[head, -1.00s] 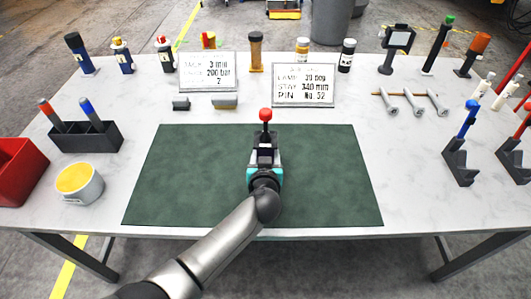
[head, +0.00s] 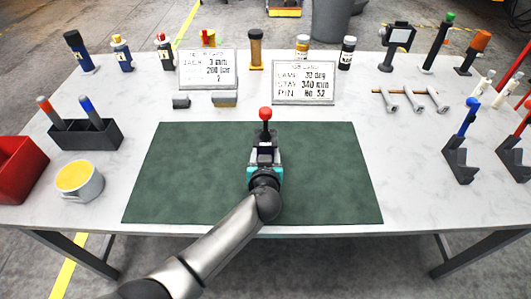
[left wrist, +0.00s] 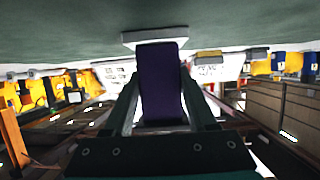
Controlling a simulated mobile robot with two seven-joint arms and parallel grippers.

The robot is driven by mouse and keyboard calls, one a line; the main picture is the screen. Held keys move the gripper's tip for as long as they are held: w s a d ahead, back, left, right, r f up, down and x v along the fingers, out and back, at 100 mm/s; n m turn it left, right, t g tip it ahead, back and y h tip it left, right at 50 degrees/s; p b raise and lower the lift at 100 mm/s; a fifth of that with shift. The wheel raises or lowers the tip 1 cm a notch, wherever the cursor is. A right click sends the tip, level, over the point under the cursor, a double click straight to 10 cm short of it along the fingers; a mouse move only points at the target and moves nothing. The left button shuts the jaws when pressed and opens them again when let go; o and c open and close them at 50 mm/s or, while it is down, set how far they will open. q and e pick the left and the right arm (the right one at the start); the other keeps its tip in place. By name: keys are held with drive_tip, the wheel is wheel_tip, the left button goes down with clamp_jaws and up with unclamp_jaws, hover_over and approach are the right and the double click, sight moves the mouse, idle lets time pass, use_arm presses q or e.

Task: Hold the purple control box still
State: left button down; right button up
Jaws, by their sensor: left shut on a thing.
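The purple control box (left wrist: 161,82) stands between the two fingers of my left gripper (left wrist: 163,112) in the left wrist view. In the head view the box (head: 265,137) is small and dark, with a red ball-topped lever (head: 265,114) rising from it. It stands on the green mat (head: 190,180), near the middle of the table. My left gripper (head: 265,158) reaches it from the front and is shut on it. The gripper and wrist hide the box's near side and most of its base. My right gripper is in neither view.
Two sign boards (head: 304,83) stand behind the mat. A dark holder (head: 85,135) with two tools, a yellow-filled cup (head: 80,181) and a red bin (head: 18,168) are at the left. Blue-handled (head: 460,150) and red-handled stands are at the right. The mat around the box is clear.

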use_arm(q)
drive_tip(key=shift+r+p, duration=0.1)
drive_tip(key=shift+p, duration=0.3)
idle(1.0)
drive_tip(key=shift+s+f+p, duration=0.1)
drive_tip(key=shift+f+p, duration=0.2)
drive_tip(key=shift+p, duration=0.05)
idle(1.9)
drive_tip(key=c, duration=0.7)
unclamp_jaws()
drive_tip(key=shift+s+f, duration=0.1)
drive_tip(key=shift+f, duration=0.05)
drive_tip(key=shift+r, duration=0.2)
clamp_jaws()
drive_tip(key=shift+w, duration=0.2)
drive_tip(key=shift+r, duration=0.2)
